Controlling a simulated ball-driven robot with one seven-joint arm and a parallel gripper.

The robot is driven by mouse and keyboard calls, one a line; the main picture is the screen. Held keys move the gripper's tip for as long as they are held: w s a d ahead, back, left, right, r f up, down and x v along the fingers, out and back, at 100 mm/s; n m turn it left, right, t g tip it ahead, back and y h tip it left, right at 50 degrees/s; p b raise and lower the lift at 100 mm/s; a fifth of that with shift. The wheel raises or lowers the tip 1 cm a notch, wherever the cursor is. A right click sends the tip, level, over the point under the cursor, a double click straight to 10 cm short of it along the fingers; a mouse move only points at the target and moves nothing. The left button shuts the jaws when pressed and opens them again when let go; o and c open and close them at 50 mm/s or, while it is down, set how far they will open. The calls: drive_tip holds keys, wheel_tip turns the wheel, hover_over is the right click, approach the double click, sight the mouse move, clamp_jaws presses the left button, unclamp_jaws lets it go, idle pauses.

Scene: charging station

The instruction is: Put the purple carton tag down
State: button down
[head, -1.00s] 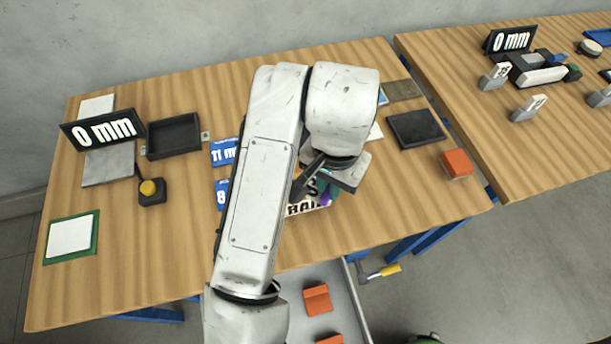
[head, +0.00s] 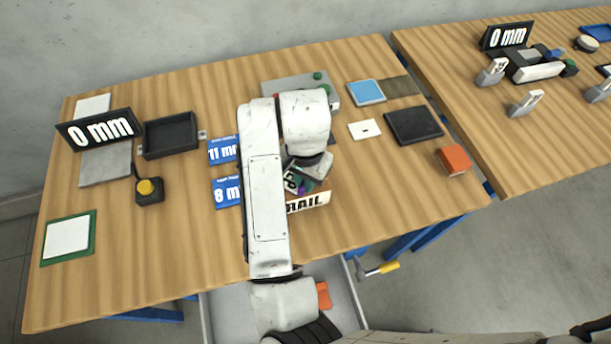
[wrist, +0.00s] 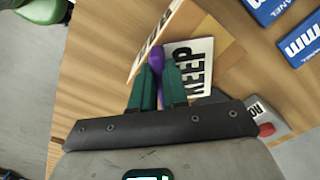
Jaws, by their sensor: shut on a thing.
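The purple tag (wrist: 155,58) shows between the green fingers of my gripper (wrist: 159,80) in the wrist view. The fingers are shut on it, and its far end sticks out past the fingertips. In the head view only a small purple patch (head: 302,187) shows below my gripper, by the open box marked MAIL (head: 307,202). A white card reading KEEP (wrist: 190,65) lies right beside the fingers. I cannot tell whether the tag touches the box or the card. My arm covers part of the box.
Blue panels marked 11 mm (head: 222,150) and 8 mm (head: 227,192) lie left of my arm. A black tray (head: 171,137) and a yellow button (head: 148,188) are farther left. A dark pad (head: 414,126) and an orange block (head: 453,159) are right. The right front of the table is bare.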

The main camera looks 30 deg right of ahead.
drive_tip(key=shift+f, duration=0.25)
drive_tip(key=c, duration=1.1)
unclamp_jaws()
drive_tip(key=shift+c, duration=0.2)
drive_tip(key=shift+r, duration=0.15)
